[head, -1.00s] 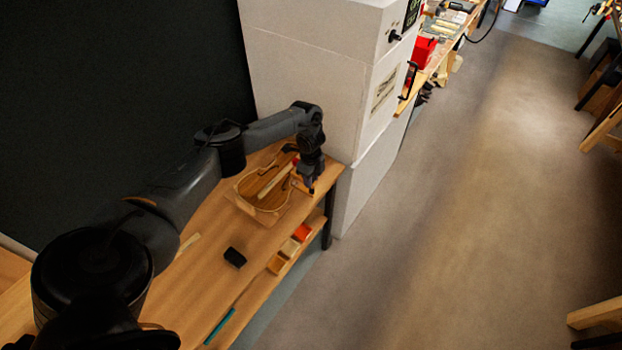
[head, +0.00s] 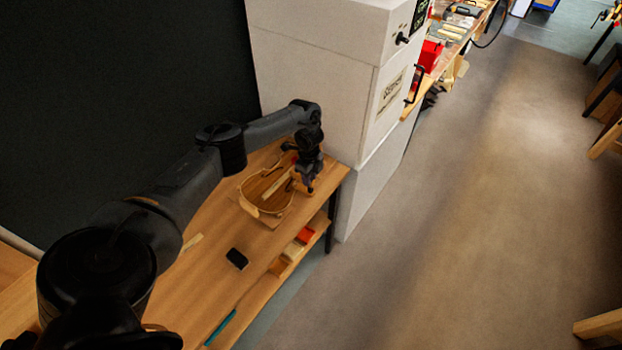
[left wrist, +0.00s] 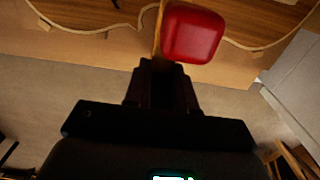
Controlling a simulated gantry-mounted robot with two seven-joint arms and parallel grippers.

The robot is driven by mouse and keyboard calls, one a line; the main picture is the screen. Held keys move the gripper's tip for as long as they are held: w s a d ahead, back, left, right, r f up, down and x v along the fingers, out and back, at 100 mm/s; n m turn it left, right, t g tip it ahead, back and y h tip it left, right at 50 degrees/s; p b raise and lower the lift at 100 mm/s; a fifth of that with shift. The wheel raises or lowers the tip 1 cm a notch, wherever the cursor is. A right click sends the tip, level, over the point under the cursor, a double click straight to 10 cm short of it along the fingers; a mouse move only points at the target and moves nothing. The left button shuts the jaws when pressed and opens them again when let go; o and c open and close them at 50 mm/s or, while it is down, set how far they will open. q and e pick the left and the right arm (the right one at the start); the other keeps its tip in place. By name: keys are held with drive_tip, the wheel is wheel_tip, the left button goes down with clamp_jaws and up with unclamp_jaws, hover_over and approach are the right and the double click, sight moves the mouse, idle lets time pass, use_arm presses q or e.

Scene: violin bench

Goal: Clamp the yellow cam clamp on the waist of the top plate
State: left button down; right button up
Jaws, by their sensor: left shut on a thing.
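The violin top plate (head: 256,188) lies inside a pale rim on a board on the bench. In the left wrist view the brown plate (left wrist: 75,14) and its curved edge fill the top. My left gripper (head: 309,188) is at the right side of the plate. In the left wrist view my left gripper (left wrist: 158,72) is shut on a thin yellow-brown bar, which looks like part of the yellow cam clamp (left wrist: 157,40). The bar reaches up to the waist edge; contact cannot be told. A red block (left wrist: 193,33) sits beside the bar and hides some of the edge.
A black block (head: 237,258) lies on the open bench top (head: 205,275). Red and yellowish blocks (head: 304,235) stand on the lower shelf. A white cabinet (head: 320,80) stands close behind my left gripper. Open floor (head: 450,220) lies to the right.

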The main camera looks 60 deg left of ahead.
use_arm(q)
drive_tip(key=shift+s+a+b, duration=0.3)
drive_tip(key=shift+a+b, duration=0.05)
drive_tip(key=shift+a, duration=0.35)
drive_tip(key=shift+s+a+b, duration=0.3)
drive_tip(key=shift+a+b, duration=0.1)
drive_tip(key=shift+a, duration=0.3)
drive_tip(key=c, duration=0.8)
unclamp_jaws()
drive_tip(key=shift+c, duration=0.2)
wheel_tip(320, 180, up, 11)
drive_tip(key=p, duration=0.3)
drive_tip(key=shift+p, duration=0.4)
drive_tip(key=shift+d+f, duration=0.1)
drive_tip(key=shift+f, duration=0.05)
